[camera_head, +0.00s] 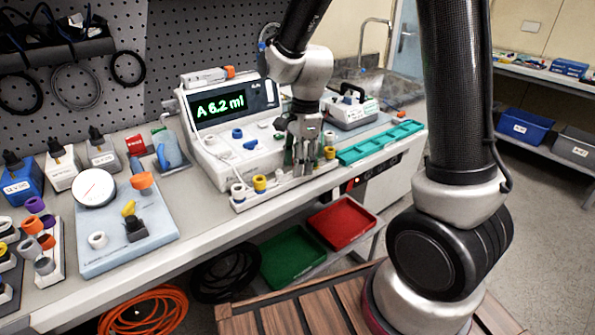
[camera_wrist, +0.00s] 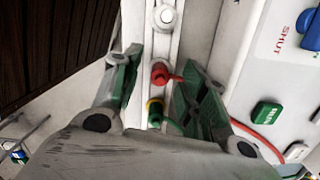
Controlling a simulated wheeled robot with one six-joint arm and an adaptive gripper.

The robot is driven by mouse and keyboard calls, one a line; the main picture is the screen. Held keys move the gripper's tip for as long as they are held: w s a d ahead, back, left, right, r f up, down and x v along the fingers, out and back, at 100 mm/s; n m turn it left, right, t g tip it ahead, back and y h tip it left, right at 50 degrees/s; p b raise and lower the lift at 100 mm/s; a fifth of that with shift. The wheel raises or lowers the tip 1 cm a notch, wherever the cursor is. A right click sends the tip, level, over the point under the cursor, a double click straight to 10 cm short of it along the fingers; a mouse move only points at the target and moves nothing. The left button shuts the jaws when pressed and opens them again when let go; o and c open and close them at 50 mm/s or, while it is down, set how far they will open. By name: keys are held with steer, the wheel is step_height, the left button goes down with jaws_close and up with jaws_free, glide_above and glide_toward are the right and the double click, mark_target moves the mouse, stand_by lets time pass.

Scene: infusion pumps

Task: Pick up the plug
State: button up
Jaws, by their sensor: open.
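My gripper (camera_head: 303,168) hangs over a pale rail (camera_head: 282,191) along the front of the infusion pump (camera_head: 215,150). In the wrist view its open fingers (camera_wrist: 158,88) stand on either side of the rail. A red plug (camera_wrist: 160,73) with a short red stub lies between the fingers. A yellow-ringed plug with green (camera_wrist: 155,112) is nearer the palm, partly hidden by the gripper. A white plug (camera_wrist: 166,15) sits farther along the rail. The head view shows a yellow plug (camera_head: 259,183) and a white one (camera_head: 238,190) left of the gripper. Contact with a plug cannot be told.
The pump's front panel with a green button (camera_wrist: 266,112) is close to the right finger. A teal tray (camera_head: 380,142) lies right of the gripper. A gauge board (camera_head: 125,230) stands at left. Red (camera_head: 342,222) and green (camera_head: 293,255) trays sit on the shelf below.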

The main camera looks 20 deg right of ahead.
steer(key=shift+f, duration=0.4)
steer(key=c, duration=0.9)
